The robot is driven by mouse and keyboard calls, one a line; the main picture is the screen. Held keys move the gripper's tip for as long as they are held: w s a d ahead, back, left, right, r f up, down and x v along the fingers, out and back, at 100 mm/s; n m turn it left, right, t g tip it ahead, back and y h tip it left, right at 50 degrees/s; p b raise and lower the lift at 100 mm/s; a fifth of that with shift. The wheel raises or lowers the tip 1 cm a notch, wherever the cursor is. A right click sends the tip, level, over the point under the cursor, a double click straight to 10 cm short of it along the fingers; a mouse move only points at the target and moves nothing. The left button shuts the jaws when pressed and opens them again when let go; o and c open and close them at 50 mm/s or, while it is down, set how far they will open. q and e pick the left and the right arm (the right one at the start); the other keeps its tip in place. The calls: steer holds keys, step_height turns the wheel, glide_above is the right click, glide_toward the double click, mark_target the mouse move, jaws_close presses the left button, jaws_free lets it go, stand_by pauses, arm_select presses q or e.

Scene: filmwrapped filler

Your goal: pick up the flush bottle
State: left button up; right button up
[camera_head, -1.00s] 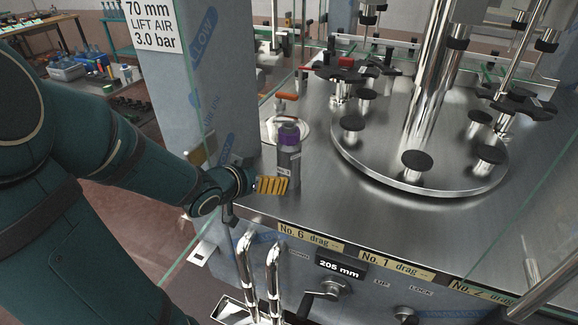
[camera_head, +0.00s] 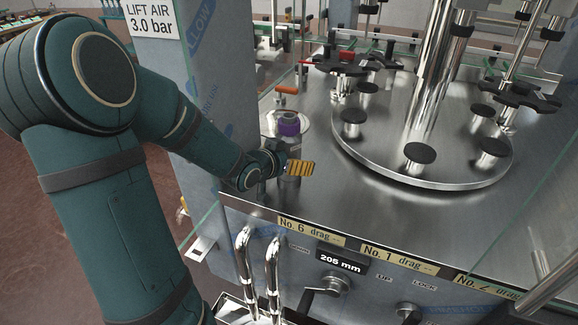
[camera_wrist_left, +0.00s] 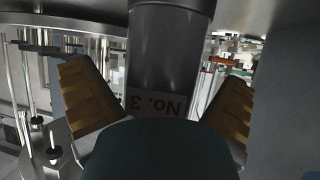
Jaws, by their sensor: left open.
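In the left wrist view, the grey bottle (camera_wrist_left: 165,60) is between the two open fingers of the gripper (camera_wrist_left: 160,78), with a gap on each side. An upside-down "No. 3" label shows on it. My right gripper is not in view.
A round steel turntable (camera_head: 425,170) with black pads stands right of the bottle. An orange-handled part (camera_head: 287,89) is behind it. A grey-blue column (camera_head: 215,75) rises at the left. Labelled controls (camera_head: 340,260) line the front panel.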

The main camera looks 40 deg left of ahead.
arm_select(q)
steer(key=shift+r, duration=0.1)
steer(key=c, duration=1.3)
